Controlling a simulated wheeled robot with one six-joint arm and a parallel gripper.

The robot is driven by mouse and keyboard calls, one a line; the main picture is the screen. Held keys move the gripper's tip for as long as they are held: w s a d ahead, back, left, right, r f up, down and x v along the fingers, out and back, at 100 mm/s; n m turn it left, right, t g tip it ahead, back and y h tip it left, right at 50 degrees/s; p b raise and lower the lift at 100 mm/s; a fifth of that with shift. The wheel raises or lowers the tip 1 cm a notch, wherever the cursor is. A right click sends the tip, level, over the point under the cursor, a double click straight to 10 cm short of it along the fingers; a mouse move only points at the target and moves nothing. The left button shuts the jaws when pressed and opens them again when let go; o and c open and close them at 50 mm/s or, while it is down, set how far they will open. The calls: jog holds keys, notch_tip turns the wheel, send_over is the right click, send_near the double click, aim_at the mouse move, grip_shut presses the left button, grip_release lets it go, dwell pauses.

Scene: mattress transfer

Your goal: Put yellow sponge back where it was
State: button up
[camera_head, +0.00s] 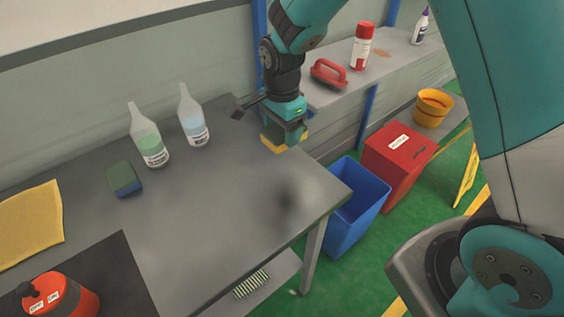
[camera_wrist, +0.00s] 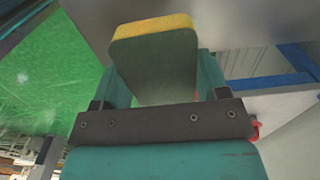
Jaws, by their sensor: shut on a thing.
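The yellow sponge (camera_head: 272,145) with a dark green side is in my gripper (camera_head: 285,140), at the right end of the grey table (camera_head: 215,225). In the wrist view the sponge (camera_wrist: 154,60) sits between the two teal fingers of my gripper (camera_wrist: 155,80), its yellow layer at the far edge. My gripper is shut on it. In the head view the gripper partly hides the sponge. I cannot tell whether the sponge touches the table. A dark smudge (camera_head: 287,197) marks the table in front of the gripper.
A green and blue sponge (camera_head: 124,179), two spray-shaped bottles (camera_head: 149,137) (camera_head: 193,120), a yellow cloth (camera_head: 30,225) and a red container (camera_head: 62,297) are on the table. A blue bin (camera_head: 355,205) and red box (camera_head: 397,163) stand right. A shelf (camera_head: 395,62) behind holds a red-handled brush (camera_head: 328,73) and a red can (camera_head: 361,47).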

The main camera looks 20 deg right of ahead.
aim_at(282, 174)
notch_tip(282, 174, down, 12)
jog(key=shift+f+p, duration=0.1)
jog(key=shift+p, duration=1)
jog(key=o, duration=0.8)
notch_tip(282, 174, up, 12)
jog(key=b, duration=0.3)
jog(key=shift+f, duration=0.1)
jog(key=s+a+r+n+y, duration=0.1)
jog(key=s+r+n, duration=0.4)
jog(key=s+n, duration=0.2)
jog(key=s+a+r+n+y, duration=0.1)
jog(key=s+r+n, duration=0.5)
jog(key=s, duration=0.3)
jog(key=s+a+r+n+y, duration=0.2)
jog(key=s+r+n, duration=0.3)
jog(key=s+n, duration=0.3)
jog(key=shift+s+a+r+n, duration=0.1)
jog(key=shift+s+r+n, duration=0.05)
jog(key=shift+s+n, duration=0.15)
